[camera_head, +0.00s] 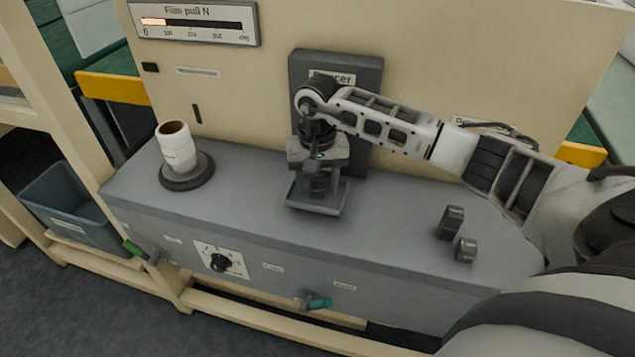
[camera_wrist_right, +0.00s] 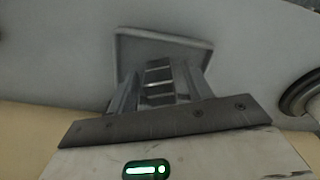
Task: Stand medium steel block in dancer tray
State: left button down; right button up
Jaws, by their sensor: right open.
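My right gripper (camera_head: 319,188) points down over the dancer tray (camera_head: 312,208), with its fingers inside or just above the tray. In the right wrist view, the open fingers (camera_wrist_right: 160,66) stand on either side of a steel block (camera_wrist_right: 160,82) with shiny bands; the tray's rim (camera_wrist_right: 165,34) shows beyond it. The block appears upright in the tray, but its base is hidden. Two other dark steel blocks stand on the bench: a larger one (camera_head: 451,221) and a smaller one (camera_head: 466,249). My left gripper is not in view.
The tray sits on a grey bench (camera_head: 240,205) before a dark dancer panel (camera_head: 362,75). A white roll (camera_head: 177,150) stands on a round dark base at left. A knob (camera_head: 221,262) and a teal handle (camera_head: 319,303) are on the bench front. The bench between tray and loose blocks is clear.

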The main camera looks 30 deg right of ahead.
notch_tip(320, 180, up, 11)
jog(key=shift+r+b, duration=0.1)
jog(key=shift+b, duration=0.5)
jog(key=s+a+f+m+g+y, duration=0.1)
jog(key=s+a+f+m+y, duration=0.2)
jog(key=a, duration=0.6)
jog(key=s+a+f+y, duration=0.25)
jog(key=a+y, duration=0.25)
jog(key=a, duration=0.4)
jog(key=s+a+r+m+t+y, duration=0.1)
jog(key=a+r+m+t+y, duration=0.2)
jog(key=a+m+y, duration=0.45)
jog(key=s+a+r+m+t+y, duration=0.2)
jog(key=a+r+m+t+y, duration=0.15)
jog(key=m, duration=0.75)
jog(key=w+d+f+m+t+h, duration=0.1)
jog(key=d+f+m+t+h, duration=0.45)
jog(key=m, duration=0.95)
jog(key=d+f+m+t+h, duration=0.4)
jog(key=f+m+t+h, duration=0.15)
jog(key=m, duration=0.95)
jog(key=s+d+f+m+g+h, duration=0.4)
jog(key=s+f+m+g, duration=0.2)
jog(key=s+f+m, duration=0.4)
notch_tip(320, 180, down, 3)
jog(key=m, duration=0.2)
jog(key=shift+s+r+m+h, duration=0.15)
jog(key=shift+s+m+h, duration=0.2)
jog(key=shift+h, duration=0.05)
